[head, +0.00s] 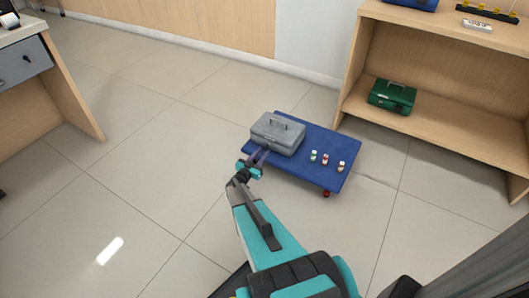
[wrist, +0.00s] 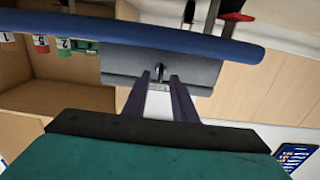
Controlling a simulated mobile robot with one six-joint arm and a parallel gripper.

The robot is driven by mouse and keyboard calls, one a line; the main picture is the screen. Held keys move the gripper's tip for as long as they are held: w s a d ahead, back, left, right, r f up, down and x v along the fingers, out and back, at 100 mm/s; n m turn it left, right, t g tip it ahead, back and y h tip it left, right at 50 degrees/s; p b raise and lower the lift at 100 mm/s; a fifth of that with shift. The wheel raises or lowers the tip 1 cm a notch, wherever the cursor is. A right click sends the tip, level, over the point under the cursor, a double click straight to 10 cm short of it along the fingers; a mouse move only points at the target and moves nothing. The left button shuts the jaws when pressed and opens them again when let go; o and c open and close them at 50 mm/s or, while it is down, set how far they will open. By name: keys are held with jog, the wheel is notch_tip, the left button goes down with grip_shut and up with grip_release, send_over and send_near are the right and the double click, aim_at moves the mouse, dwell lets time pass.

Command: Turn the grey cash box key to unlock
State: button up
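The grey cash box (head: 278,133) stands shut on the left part of a low blue platform, its handle on top. In the wrist view, which shows the scene upside down, its front face (wrist: 120,62) is ahead. A small dark key or lock part (wrist: 160,69) shows at the middle of that face; its turn angle is too small to read. My gripper (head: 262,155) is at the box's near left side. In the wrist view my gripper (wrist: 160,76) has its two fingers apart, one either side of the key. I cannot tell whether they touch it.
A green cash box (head: 392,96) sits on the wooden shelf (head: 450,133) at right. A desk (head: 60,95) stands at left. The tiled floor between is clear.

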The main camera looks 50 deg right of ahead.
aim_at(267, 147)
jog(key=shift+x, duration=1.45)
jog(key=shift+c, duration=0.4)
grip_shut()
